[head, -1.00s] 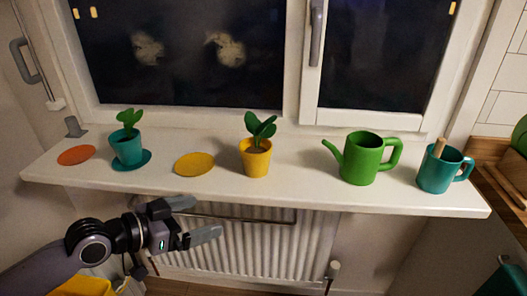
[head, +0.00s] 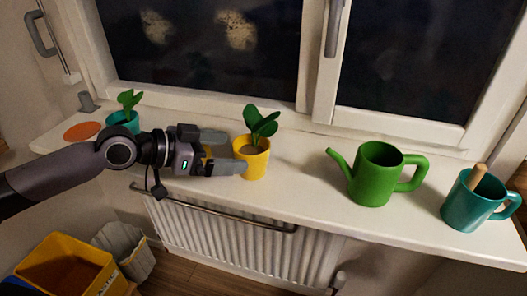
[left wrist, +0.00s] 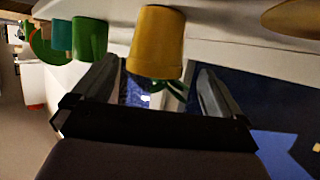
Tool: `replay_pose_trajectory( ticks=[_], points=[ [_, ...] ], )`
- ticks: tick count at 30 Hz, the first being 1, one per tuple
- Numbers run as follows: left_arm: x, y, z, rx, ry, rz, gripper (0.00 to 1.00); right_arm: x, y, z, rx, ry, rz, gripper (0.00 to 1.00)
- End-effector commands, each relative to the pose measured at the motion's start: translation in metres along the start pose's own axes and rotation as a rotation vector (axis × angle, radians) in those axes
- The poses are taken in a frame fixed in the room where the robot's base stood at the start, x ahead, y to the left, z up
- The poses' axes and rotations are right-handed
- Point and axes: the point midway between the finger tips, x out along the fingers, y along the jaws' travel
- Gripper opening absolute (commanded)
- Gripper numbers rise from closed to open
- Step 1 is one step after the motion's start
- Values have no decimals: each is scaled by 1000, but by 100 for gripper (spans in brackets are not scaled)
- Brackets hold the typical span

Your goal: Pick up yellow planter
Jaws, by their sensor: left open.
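The yellow planter (head: 254,160) stands upright on the white windowsill with a green leafy plant in it. My left gripper (head: 222,152) comes from the left and is open, its fingertips right at the planter's left side. In the left wrist view the yellow planter (left wrist: 157,42) shows ahead, between and beyond the fingertips of the open gripper (left wrist: 160,82). I cannot tell whether a finger touches it. My right gripper is not in view.
A green watering can (head: 374,175) and a teal mug (head: 470,203) stand to the right on the windowsill (head: 310,180). A teal planter (head: 122,120) and an orange disc (head: 82,131) are at the left. A radiator (head: 220,235) and a yellow crate (head: 68,266) are below.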

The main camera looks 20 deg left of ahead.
Motion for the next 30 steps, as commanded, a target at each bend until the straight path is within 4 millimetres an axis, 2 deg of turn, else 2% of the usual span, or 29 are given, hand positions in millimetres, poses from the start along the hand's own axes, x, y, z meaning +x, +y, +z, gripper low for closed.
replay_pose_trajectory(
  ticks=[11,21,30],
  points=[
    [29,2,-4,-1,2,2,100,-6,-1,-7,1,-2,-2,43],
    [68,5,-5,-1,1,1,100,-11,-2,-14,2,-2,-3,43],
    [70,5,-4,0,0,0,100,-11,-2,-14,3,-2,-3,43]
  ],
)
